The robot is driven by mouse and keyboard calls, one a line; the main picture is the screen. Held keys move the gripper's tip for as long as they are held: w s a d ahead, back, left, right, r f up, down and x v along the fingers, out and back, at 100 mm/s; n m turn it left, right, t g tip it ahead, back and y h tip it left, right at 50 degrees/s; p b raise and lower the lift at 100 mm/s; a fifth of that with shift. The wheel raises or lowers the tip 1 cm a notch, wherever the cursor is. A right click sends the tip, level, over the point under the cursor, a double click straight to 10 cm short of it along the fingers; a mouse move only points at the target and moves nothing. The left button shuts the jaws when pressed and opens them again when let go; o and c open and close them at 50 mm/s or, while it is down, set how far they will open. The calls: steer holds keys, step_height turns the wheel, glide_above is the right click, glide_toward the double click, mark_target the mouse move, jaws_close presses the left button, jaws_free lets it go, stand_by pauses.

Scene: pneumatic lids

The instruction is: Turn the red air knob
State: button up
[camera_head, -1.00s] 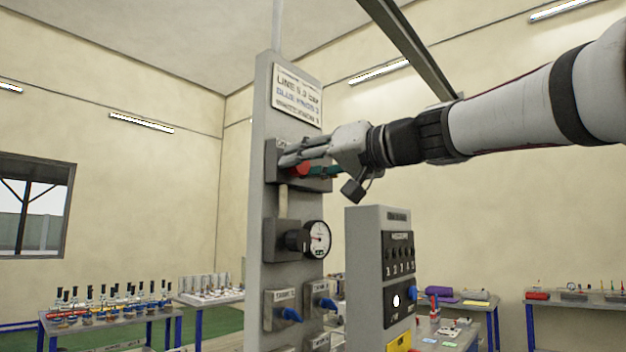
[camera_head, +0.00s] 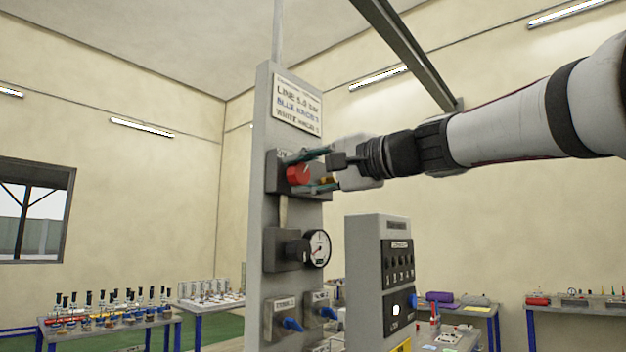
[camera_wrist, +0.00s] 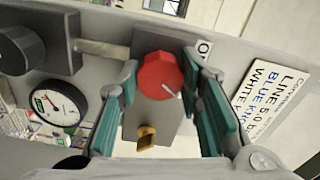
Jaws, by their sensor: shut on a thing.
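The red air knob (camera_head: 297,175) sits on a dark grey block high on the grey panel post. In the wrist view the knob (camera_wrist: 157,76) is round, with a pale pointer line towards its lower right. My gripper (camera_head: 312,171) reaches in from the right. Its teal-padded fingers stand on both sides of the knob and are shut on it, as the wrist view of the gripper (camera_wrist: 162,66) shows. A yellow tab (camera_wrist: 147,135) sticks out of the same block beside the knob.
A round gauge (camera_head: 319,248) is below the knob. Blue knobs (camera_head: 292,324) are lower on the post (camera_head: 257,220). A sign plate (camera_head: 297,103) is above. A grey control box (camera_head: 362,260) stands right of the post, beneath my arm. Benches stand farther back.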

steer(key=shift+m+p, duration=0.35)
steer(key=shift+m, duration=0.75)
steer(key=shift+f, duration=0.1)
steer(key=o, duration=1.2)
steer(key=shift+c, duration=0.2)
steer(key=shift+d, duration=0.1)
steer(key=v, duration=1.2)
